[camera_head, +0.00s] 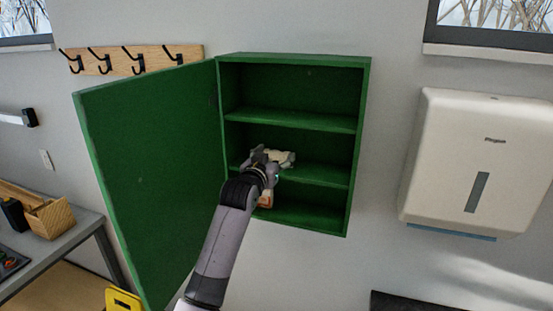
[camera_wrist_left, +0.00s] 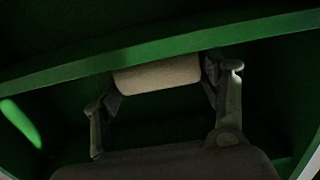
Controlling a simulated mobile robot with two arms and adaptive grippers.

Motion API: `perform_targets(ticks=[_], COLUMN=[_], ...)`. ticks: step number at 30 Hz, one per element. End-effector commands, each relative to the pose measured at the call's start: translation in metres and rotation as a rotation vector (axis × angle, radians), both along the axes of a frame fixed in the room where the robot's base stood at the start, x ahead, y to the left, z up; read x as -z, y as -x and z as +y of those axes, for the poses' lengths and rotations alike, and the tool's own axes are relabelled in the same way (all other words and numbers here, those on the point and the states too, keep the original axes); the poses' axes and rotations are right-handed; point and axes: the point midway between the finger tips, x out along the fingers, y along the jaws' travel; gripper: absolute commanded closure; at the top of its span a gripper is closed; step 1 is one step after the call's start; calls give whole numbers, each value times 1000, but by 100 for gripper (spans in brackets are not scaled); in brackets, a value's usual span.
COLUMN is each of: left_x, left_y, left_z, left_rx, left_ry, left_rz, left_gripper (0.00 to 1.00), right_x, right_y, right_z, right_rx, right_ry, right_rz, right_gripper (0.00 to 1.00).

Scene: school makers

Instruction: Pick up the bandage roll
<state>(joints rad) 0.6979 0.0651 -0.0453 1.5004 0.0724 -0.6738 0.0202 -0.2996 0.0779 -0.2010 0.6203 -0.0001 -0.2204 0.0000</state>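The bandage roll (camera_head: 285,157) is a pale beige roll at the middle shelf level inside the open green wall cabinet (camera_head: 366,120). My left arm reaches into the cabinet from below, and its gripper (camera_head: 268,156) is at the roll, covering part of it. In the left wrist view the roll (camera_wrist_left: 157,75) lies across the space between the two spread fingertips of the left gripper (camera_wrist_left: 160,92). The fingertips are close to its ends; whether they press on it I cannot tell. My right gripper is not in view.
A green shelf edge (camera_wrist_left: 160,50) runs just above the roll in the left wrist view. The cabinet door (camera_head: 150,170) stands open on the left. A brownish item (camera_head: 266,200) is partly hidden behind my arm. A white dispenser (camera_head: 470,160) hangs to the right.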

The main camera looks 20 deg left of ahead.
Motion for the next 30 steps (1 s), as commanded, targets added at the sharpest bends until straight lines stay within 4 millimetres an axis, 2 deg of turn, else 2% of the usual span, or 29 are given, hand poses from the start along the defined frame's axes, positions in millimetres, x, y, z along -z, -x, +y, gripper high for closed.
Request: perform_targets(ticks=[1,9,17,23,25,30], left_x=[0,0,0,-3,-9,-42], left_y=[0,0,0,3,4,4], left_z=[0,0,0,0,0,0], left_rx=[0,0,0,0,0,0], left_ry=[0,0,0,0,-1,0], left_rz=[0,0,0,-2,-4,-8], left_gripper=[39,57,58,58,58,58], right_x=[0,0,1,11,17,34], right_y=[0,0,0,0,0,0], right_z=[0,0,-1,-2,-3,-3], right_rx=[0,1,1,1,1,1], right_ry=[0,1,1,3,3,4], right_rz=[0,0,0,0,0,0], right_gripper=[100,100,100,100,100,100])
